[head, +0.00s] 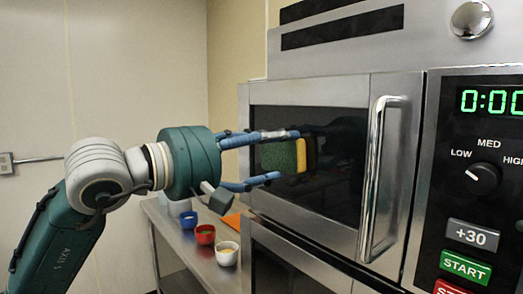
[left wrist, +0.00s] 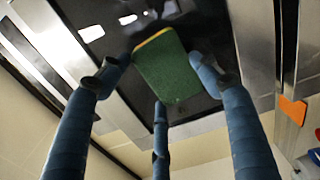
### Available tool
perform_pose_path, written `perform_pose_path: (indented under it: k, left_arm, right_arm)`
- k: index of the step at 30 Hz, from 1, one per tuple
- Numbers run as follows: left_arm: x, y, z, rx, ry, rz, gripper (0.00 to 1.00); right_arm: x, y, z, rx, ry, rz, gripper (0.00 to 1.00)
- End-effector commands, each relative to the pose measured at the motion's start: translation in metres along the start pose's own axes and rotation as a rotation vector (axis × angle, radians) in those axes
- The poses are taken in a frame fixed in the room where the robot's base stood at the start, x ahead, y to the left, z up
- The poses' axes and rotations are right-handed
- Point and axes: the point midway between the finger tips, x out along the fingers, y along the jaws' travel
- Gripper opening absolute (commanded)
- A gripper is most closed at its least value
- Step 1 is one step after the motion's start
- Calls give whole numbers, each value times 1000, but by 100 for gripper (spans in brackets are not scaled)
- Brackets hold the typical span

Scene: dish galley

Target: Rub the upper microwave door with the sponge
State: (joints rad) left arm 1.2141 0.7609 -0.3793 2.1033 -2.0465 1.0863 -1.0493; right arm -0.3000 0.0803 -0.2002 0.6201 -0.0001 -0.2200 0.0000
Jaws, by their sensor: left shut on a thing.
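The upper microwave door (head: 345,200) has a dark glass window in a steel frame and a vertical handle (head: 377,180) on its right side. It is closed. My left gripper (head: 272,157) is shut on the sponge (head: 279,155), which has a green side and a yellow side. The sponge is at the left part of the dark window, yellow side toward the glass, with its reflection beside it. I cannot tell for sure whether it touches the glass. In the left wrist view the fingers surround the green face of the sponge (left wrist: 165,68). My right gripper is not in view.
The control panel (head: 475,180) with a green 0:00 display, knob and buttons is to the right of the door. A lower steel unit (head: 290,262) is below. A steel counter (head: 185,245) at lower left holds blue, red and white-yellow cups (head: 227,253) and an orange item (head: 231,224).

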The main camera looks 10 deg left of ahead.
Motion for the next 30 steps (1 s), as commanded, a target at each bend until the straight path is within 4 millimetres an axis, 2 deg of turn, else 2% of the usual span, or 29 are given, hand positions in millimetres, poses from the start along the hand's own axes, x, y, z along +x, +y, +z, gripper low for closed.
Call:
perform_pose_path:
  k: [3, 11, 21, 30]
  left_arm:
    - [0, -1, 12, 2, -5, 0, 42]
    - [1, -2, 21, 1, -4, -1, 42]
    - [1, -5, 50, 2, -5, 0, 42]
    - [0, -7, 54, 0, -3, 1, 42]
  right_arm:
    - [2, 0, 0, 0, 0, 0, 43]
    - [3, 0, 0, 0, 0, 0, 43]
    - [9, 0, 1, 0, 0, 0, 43]
    - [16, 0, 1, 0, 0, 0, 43]
